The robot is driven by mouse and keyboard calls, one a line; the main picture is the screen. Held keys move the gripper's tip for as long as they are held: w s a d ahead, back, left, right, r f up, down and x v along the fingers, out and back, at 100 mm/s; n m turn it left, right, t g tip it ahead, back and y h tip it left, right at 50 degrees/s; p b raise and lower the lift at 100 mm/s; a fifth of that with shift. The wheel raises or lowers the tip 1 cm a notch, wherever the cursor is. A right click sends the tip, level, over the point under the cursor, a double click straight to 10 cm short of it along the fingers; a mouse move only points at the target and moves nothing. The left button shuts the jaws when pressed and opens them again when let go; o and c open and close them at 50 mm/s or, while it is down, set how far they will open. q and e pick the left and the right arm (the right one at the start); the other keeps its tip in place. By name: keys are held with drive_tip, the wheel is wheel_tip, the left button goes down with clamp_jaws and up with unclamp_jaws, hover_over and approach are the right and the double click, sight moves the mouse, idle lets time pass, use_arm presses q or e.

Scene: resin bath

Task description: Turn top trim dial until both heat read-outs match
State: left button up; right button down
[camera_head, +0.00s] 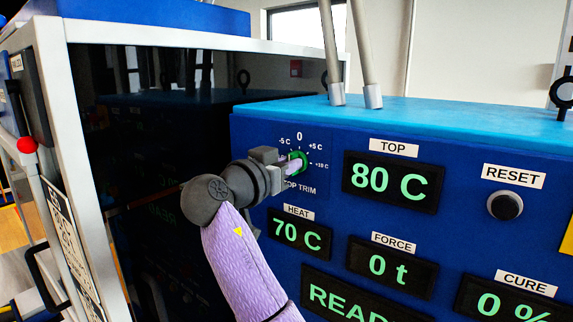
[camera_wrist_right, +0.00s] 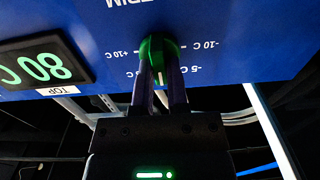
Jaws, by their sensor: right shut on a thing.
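The green top trim dial (camera_head: 301,157) sits on the blue panel above the TOP TRIM label, with a scale from minus to plus around it. My right gripper (camera_head: 291,164) is shut on the dial, its fingers on either side. In the right wrist view the dial (camera_wrist_right: 156,47) stands between the two purplish fingers (camera_wrist_right: 159,88), and a white mark shows low on it, roughly towards the 0 side. The top read-out (camera_head: 390,181) shows 80 C. The heat read-out (camera_head: 299,233) shows 70 C. My left gripper is not in view.
A force read-out (camera_head: 391,265) shows 0 t and a cure read-out (camera_head: 505,303) shows 0 %. A black reset button (camera_head: 505,205) is at the right. A dark glossy panel in a white frame (camera_head: 57,120) stands close left of my right arm.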

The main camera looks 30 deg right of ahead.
drive_tip(key=shift+w+a+f+n+p, duration=0.1)
drive_tip(key=shift+n+p, duration=2.45)
drive_tip(key=shift+n, duration=1.9)
drive_tip(key=shift+w+n+p, duration=0.1)
drive_tip(key=shift+n+p, duration=2.4)
drive_tip(key=shift+n, duration=1.95)
drive_tip(key=c, duration=0.6)
unclamp_jaws()
